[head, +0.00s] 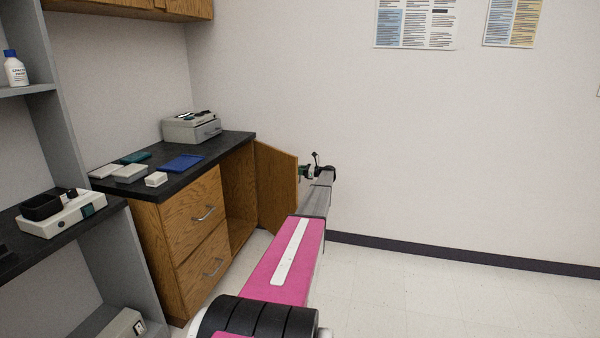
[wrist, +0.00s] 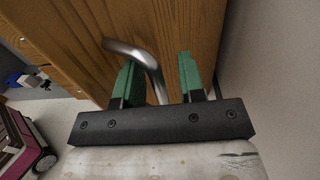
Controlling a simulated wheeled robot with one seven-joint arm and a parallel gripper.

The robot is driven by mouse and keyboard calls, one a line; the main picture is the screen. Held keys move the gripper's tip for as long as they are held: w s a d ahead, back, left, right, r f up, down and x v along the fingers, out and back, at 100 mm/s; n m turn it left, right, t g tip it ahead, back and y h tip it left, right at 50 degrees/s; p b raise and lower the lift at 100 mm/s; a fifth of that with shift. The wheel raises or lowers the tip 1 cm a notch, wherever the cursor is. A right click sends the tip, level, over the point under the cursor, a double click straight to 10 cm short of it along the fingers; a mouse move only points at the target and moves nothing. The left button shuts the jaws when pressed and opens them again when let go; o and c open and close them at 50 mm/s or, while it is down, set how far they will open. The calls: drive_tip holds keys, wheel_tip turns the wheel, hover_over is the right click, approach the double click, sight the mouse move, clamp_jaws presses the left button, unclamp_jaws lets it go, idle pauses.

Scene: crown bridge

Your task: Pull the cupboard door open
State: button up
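The wooden cupboard door (head: 275,186) stands swung well out from the counter unit, and the compartment behind it shows. In the wrist view the door (wrist: 185,25) fills the upper middle. Its curved metal handle (wrist: 128,49) reaches down between the green fingers of my gripper (wrist: 159,65). The fingers are apart, with a gap between the handle and the right finger. The handle is close to the left finger; I cannot tell if they touch. In the head view my gripper (head: 307,172) is at the door's outer edge, and the handle is hidden.
The black counter (head: 232,143) holds a grey device (head: 190,130), a blue item (head: 183,162) and small boxes. Two drawers (head: 195,213) are left of the open compartment. A wall (head: 440,150) is behind the door. The floor (head: 430,295) at right is clear.

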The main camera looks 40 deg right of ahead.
drive_tip(key=shift+s, duration=0.1)
drive_tip(key=v, duration=1)
drive_tip(key=shift+s+d, duration=0.15)
drive_tip(key=shift+s, duration=0.15)
